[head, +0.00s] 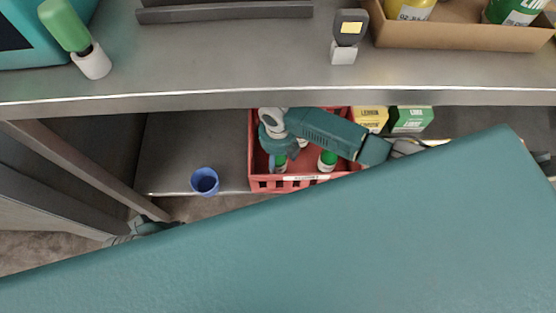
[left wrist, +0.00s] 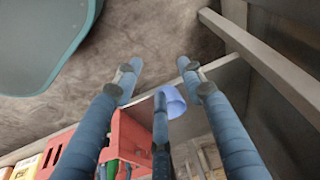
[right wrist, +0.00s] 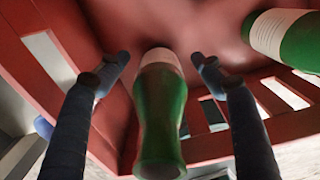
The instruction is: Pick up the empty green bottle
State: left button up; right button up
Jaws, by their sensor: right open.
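Two green-and-white bottles stand in the red crate (head: 262,184) on the lower shelf. One bottle (head: 281,162) is at the crate's left, beside my right gripper (head: 274,150); the other bottle (head: 327,161) stands to its right. In the right wrist view the near bottle (right wrist: 160,115) lies between the spread fingers of my right gripper (right wrist: 161,64), with gaps on both sides. The other bottle (right wrist: 288,38) is at upper right. I cannot tell which is empty. My left gripper (left wrist: 159,66) is open and empty, left of the crate.
A blue cup (head: 204,181) stands on the shelf edge left of the crate. Yellow (head: 371,118) and green (head: 411,119) boxes stand behind the crate to the right. The steel counter (head: 220,75) overhangs the shelf. A green-and-white item (head: 66,26) stands on it at left.

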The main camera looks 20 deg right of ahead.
jog(key=shift+c, duration=0.3)
jog(key=c, duration=1.1)
jog(key=shift+c, duration=0.2)
jog(key=shift+r, duration=0.1)
jog(key=shift+r, duration=0.15)
notch_tip(320, 180, up, 9)
jog(key=p, duration=0.3)
jog(key=shift+r, duration=0.35)
pick_arm(q)
notch_tip(320, 180, down, 11)
jog(key=s, duration=0.1)
jog(key=shift+s+g, duration=0.2)
jog(key=shift+g, duration=0.1)
